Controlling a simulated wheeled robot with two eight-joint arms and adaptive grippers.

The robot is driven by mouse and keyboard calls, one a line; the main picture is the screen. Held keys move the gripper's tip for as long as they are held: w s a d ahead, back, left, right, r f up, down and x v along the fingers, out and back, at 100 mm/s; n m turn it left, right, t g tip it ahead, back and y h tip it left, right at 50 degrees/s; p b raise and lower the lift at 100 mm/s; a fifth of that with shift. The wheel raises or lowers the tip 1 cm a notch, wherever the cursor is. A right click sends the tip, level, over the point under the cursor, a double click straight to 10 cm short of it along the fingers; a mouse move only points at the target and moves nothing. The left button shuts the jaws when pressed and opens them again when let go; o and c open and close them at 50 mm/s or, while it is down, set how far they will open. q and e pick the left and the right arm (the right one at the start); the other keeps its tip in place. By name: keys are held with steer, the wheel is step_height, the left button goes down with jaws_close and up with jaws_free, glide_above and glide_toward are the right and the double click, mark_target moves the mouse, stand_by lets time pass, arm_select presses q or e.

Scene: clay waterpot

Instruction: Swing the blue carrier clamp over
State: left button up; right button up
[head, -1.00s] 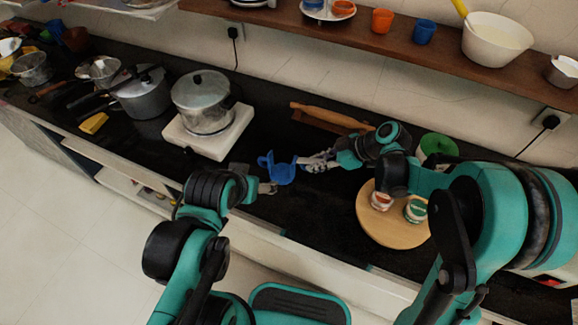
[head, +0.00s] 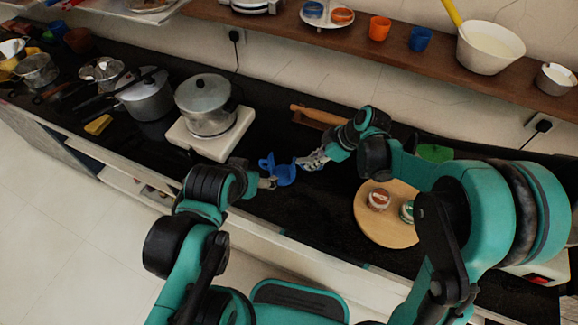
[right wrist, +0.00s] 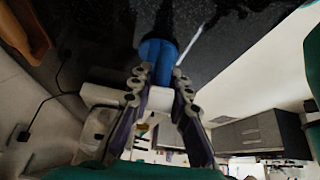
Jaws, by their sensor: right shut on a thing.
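The blue carrier clamp (head: 284,175) is over the black counter in the head view, between my two grippers. A thin blue part sticks out at its left. My right gripper (head: 302,162) comes in from the right and is shut on a blue part of it. In the right wrist view, a blue piece (right wrist: 158,52) is between the fingertips of my right gripper (right wrist: 160,78). My left gripper (head: 270,183) is at the lower left of the clamp, very close to it. Its fingers are too small to tell whether they are open or touch it.
A pot (head: 205,105) stands on a white stove (head: 240,128) to the left. A rolling pin (head: 318,114) lies behind. A round wooden board (head: 385,235) with small jars is to the right. The counter's front edge is close. A shelf (head: 400,45) runs above.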

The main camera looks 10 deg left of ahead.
steer(key=shift+r, duration=0.1)
steer(key=shift+a+r+h+p, duration=0.2)
steer(key=shift+r+h+p, duration=0.15)
steer(key=shift+h+p, duration=0.2)
steer(key=shift+a+r+h, duration=0.1)
steer(key=shift+h, duration=0.15)
